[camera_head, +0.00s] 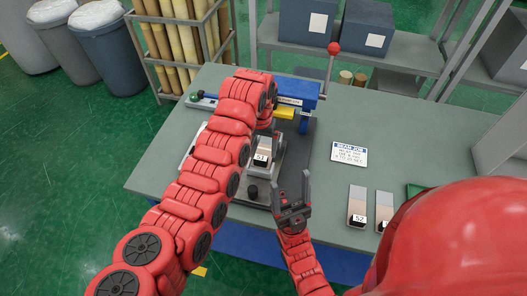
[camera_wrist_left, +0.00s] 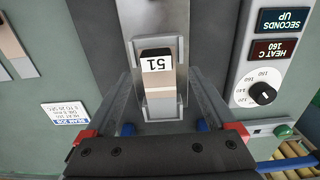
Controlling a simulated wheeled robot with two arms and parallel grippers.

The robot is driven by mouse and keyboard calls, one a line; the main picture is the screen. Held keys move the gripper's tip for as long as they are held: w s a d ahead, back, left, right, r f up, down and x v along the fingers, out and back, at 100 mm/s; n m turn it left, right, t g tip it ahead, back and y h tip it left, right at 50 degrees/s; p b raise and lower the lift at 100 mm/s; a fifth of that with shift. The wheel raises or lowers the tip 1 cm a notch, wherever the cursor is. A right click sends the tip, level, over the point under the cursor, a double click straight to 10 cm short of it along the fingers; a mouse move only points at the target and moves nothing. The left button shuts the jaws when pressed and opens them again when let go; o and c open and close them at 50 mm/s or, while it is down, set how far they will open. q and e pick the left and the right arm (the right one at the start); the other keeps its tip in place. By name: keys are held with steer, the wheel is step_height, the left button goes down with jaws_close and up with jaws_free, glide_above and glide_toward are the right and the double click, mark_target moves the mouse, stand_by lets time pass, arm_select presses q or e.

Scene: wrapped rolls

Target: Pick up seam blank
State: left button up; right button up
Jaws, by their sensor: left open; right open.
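The seam blank labelled 51 (camera_head: 262,155) is a pale and brown strip with a dark end, lying in a metal holder on the blue press. In the left wrist view, blank 51 (camera_wrist_left: 158,82) lies between the fingers of my left gripper (camera_wrist_left: 160,100), which is open, one finger on each side. I see no clear contact. In the head view my left arm hides most of that gripper. My right gripper (camera_head: 291,188) is open and empty, just in front of the press. A blank labelled 52 (camera_head: 357,197) and another blank (camera_head: 384,202) lie to the right on the table.
The blue press (camera_head: 305,92) has a raised lever with a red knob (camera_head: 333,48). A panel with a dial (camera_wrist_left: 262,93) is beside the holder. A sign (camera_head: 349,152) lies on the grey-green table (camera_head: 410,145). A green tray edge (camera_head: 415,189) shows at right.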

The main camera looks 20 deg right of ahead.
mark_target(261, 156)
arm_select(q)
steer(key=f+p, duration=0.2)
steer(key=f, duration=0.1)
steer(key=shift+s+f, duration=0.15)
steer(key=shift+s, duration=0.2)
steer(key=shift+f, duration=0.45)
jaws_close()
steer(key=shift+w+r, duration=0.1)
